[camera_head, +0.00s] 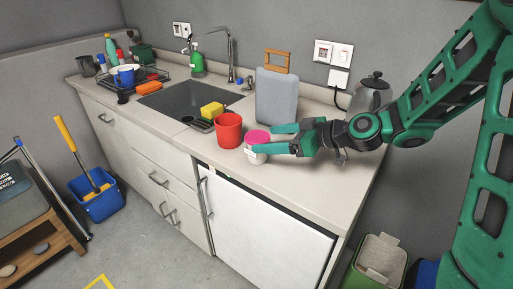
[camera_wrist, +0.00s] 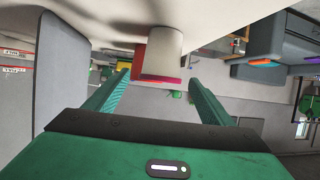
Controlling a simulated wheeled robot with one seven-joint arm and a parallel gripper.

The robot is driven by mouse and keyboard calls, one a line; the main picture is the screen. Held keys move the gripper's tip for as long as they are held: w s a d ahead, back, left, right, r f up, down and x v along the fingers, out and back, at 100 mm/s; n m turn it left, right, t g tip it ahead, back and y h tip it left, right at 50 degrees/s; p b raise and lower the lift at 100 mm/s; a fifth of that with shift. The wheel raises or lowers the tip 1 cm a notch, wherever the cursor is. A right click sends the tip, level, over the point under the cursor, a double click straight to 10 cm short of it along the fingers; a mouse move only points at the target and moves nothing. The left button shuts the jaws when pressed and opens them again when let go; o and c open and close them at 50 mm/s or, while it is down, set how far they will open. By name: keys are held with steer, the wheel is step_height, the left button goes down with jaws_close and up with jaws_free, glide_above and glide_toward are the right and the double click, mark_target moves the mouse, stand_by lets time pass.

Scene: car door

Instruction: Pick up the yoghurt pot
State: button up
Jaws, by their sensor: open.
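The yoghurt pot is a small white tub with a pink lid (camera_head: 258,136), upright on the counter. In the wrist view the picture is turned over, and the pot's pale side (camera_wrist: 166,48) hangs at the top centre with the lid's edge below. My gripper (camera_head: 267,139) comes in from the right, its green fingers open and level. In the wrist view its fingertips (camera_wrist: 160,79) lie to either side of the pot, with gaps on both sides. I cannot tell exactly how far the pot reaches between them.
A red mug (camera_head: 229,130) stands close behind the pot, to its left in the head view. A grey board (camera_head: 277,97) leans at the wall behind my fingers. The sink (camera_head: 190,101) is further left. The counter front is clear.

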mark_target(248, 139)
steer(key=x, duration=0.8)
steer(key=shift+w+a, duration=0.15)
steer(key=shift+a, duration=0.1)
steer(key=c, duration=1.2)
